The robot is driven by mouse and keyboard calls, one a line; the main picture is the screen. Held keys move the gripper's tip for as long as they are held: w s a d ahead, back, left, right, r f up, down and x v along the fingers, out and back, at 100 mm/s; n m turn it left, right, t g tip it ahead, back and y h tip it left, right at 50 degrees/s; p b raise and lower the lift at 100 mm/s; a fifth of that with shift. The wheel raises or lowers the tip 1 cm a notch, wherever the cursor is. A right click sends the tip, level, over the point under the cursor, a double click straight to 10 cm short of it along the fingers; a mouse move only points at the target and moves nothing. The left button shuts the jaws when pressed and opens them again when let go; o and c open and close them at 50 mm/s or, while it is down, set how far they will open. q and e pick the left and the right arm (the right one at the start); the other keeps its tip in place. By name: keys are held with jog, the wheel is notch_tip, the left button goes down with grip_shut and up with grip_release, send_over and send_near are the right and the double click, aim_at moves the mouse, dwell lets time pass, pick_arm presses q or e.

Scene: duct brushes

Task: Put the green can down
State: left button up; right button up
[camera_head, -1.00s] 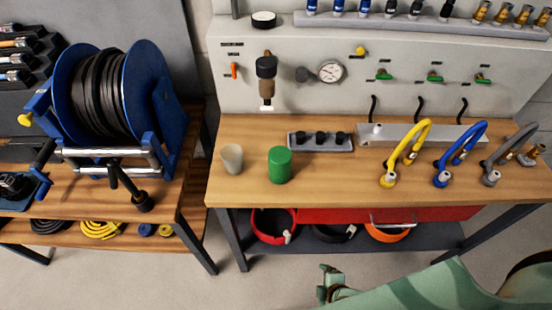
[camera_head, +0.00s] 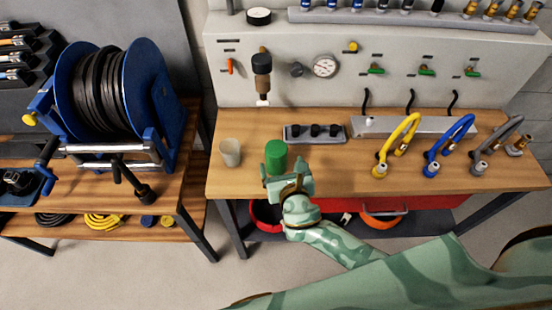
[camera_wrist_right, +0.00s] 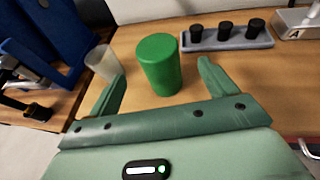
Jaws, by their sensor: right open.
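The green can (camera_head: 276,156) stands upright on the wooden workbench (camera_head: 340,182), near its front edge. In the right wrist view the can (camera_wrist_right: 159,64) stands just beyond and between the two fingers. My right gripper (camera_head: 287,174) is open and empty at the bench's front edge, close in front of the can, and hides the can's lower part in the head view. It also shows in the right wrist view (camera_wrist_right: 162,88), with its fingers spread wider than the can. My left gripper is not in view.
A pale cup (camera_head: 230,152) stands just left of the can. A grey tray with black knobs (camera_head: 314,133) lies behind it to the right. Yellow (camera_head: 398,145), blue and grey hoses stand further right. A blue hose reel (camera_head: 110,95) is on the left bench.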

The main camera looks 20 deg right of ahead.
aim_at(276, 150)
jog(key=x, duration=0.2)
jog(key=b+x, duration=0.1)
jog(key=x, duration=0.4)
jog(key=shift+w+a+r, duration=0.15)
jog(key=shift+w+r, duration=0.05)
jog(key=shift+w, duration=0.3)
jog(key=shift+s, duration=0.1)
jog(key=shift+r, duration=0.1)
jog(key=c, duration=1.2)
jog(key=shift+c, duration=0.2)
